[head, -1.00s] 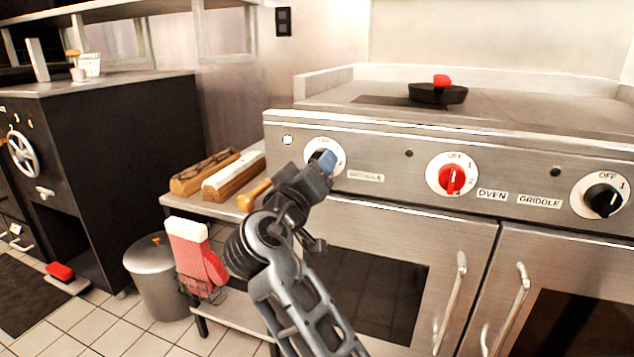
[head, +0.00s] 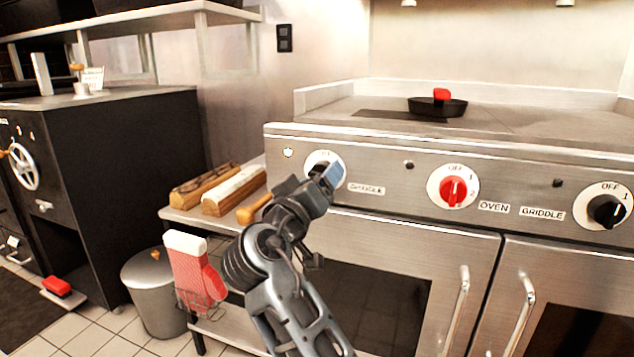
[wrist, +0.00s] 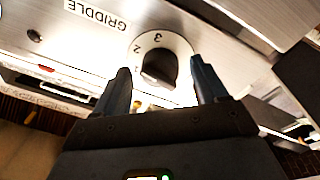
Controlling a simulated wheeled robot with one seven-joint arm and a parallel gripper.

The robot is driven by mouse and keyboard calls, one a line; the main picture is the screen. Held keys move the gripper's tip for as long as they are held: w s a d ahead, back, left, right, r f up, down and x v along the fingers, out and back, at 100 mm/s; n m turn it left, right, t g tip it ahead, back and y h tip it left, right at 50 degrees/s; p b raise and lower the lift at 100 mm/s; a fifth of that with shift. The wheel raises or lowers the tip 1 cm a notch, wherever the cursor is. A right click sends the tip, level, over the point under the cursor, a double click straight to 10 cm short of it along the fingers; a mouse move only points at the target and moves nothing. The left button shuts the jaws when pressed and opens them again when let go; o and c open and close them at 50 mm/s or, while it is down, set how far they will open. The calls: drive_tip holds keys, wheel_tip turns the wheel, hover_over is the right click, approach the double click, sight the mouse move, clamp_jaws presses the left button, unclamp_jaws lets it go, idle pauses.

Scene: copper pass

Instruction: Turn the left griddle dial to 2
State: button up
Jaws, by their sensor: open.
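The left griddle dial (head: 316,160) is a black knob on a white round plate, at the left end of the stove's front panel. In the head view my gripper (head: 331,176) partly covers it. In the wrist view the dial's black knob (wrist: 160,68) shows between and just beyond the fingertips of my open gripper (wrist: 160,72), with a finger to each side. I cannot tell whether the fingers touch it. The numbers 3, 2 and 1 show upside down around the plate. The knob's exact setting is not clear. A GRIDDLE label (wrist: 96,14) is beside it.
A red oven dial (head: 453,190) and another black griddle dial (head: 606,210) are farther right. A black pan (head: 438,107) is on the stove top. A side shelf with split logs (head: 235,190) and a red mitt (head: 196,275) stands left of the stove, near my arm.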

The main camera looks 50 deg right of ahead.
drive_tip(key=r+p+v, duration=0.1)
drive_tip(key=v, duration=0.6)
drive_tip(key=shift+a+f, duration=0.4)
drive_tip(key=shift+f, duration=0.1)
drive_tip(key=shift+s, duration=0.1)
drive_tip(key=s+a+f+n+t+y, duration=0.3)
drive_tip(key=f+n+y, duration=0.2)
drive_tip(key=f, duration=0.4)
drive_tip(key=s+a+f+n+t+y, duration=0.3)
drive_tip(key=s+f+n+t+y, duration=0.15)
drive_tip(key=f, duration=0.55)
drive_tip(key=s+a+f+y, duration=0.2)
drive_tip(key=s+a+y, duration=0.2)
drive_tip(key=s, duration=0.4)
drive_tip(key=s+a+f+y, duration=0.3)
drive_tip(key=s+a+y, duration=0.1)
drive_tip(key=s, duration=0.4)
drive_tip(key=s+a+r+m, duration=0.1)
drive_tip(key=s+r+m, duration=0.1)
drive_tip(key=s+r, duration=0.75)
wheel_tip(320, 180, up, 24)
drive_tip(key=s+p, duration=0.1)
drive_tip(key=p, duration=2.5)
drive_tip(key=shift+s+r+t+y, duration=0.15)
drive_tip(key=shift+s+t+y, duration=0.2)
drive_tip(key=shift+t+y, duration=0.1)
